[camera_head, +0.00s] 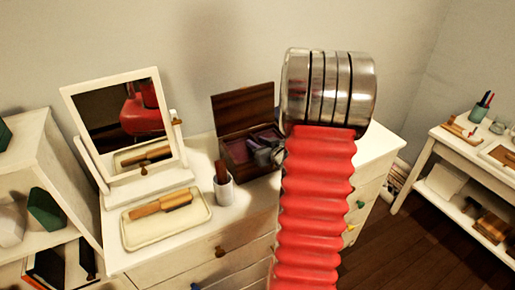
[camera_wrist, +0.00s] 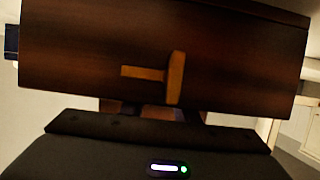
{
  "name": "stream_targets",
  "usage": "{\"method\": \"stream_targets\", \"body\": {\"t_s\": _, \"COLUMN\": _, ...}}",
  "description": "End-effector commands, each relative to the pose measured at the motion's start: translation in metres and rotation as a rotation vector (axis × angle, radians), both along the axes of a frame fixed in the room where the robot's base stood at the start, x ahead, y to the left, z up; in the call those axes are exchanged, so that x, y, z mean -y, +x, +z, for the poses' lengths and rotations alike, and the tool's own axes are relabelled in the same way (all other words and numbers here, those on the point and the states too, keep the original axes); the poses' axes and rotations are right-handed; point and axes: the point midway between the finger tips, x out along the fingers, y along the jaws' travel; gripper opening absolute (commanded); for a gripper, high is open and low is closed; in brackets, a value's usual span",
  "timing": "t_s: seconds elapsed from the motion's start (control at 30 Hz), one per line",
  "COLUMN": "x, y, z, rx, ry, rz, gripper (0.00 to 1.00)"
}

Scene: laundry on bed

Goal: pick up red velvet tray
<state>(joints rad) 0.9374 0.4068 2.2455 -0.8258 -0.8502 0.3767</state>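No red velvet tray shows clearly on its own. In the head view an open dark wooden box (camera_head: 231,137) stands on the white dresser, its lid raised and its inside reddish, with several small items in it. I cannot tell whether the reddish inside is the tray. My red ribbed arm and metal wrist stand right of the box and hide what is behind them. In the wrist view my dark gripper (camera_wrist: 160,111) is at the bottom, its fingertips hidden. A dark wooden panel (camera_wrist: 80,60) with a lighter wooden piece fills the space just beyond it. Contact cannot be told.
On the dresser (camera_head: 190,245) are a tilting mirror (camera_head: 95,105), a cream tray (camera_head: 165,228) with a wooden-handled brush, and a white cup (camera_head: 224,190) holding a brown item. White shelves (camera_head: 45,160) stand at left.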

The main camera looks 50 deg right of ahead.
Motion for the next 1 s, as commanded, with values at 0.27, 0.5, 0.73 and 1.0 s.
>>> {"method": "stream_targets", "body": {"t_s": 0.27, "x": 0.0000, "y": -0.0001, "z": 0.0001, "rx": 0.000, "ry": 0.000, "rz": 0.000, "gripper": 0.08}}
{"method": "stream_targets", "body": {"t_s": 0.5, "x": -0.0001, "y": 0.0000, "z": 0.0001, "rx": 0.000, "ry": 0.000, "rz": 0.000, "gripper": 0.00}}
{"method": "stream_targets", "body": {"t_s": 0.73, "x": -0.0001, "y": 0.0002, "z": 0.0005, "rx": 0.001, "ry": 0.000, "rz": 0.000, "gripper": 0.00}}
{"method": "stream_targets", "body": {"t_s": 1.0, "x": -0.0002, "y": 0.0005, "z": 0.0035, "rx": 0.002, "ry": -0.002, "rz": 0.000, "gripper": 0.00}}
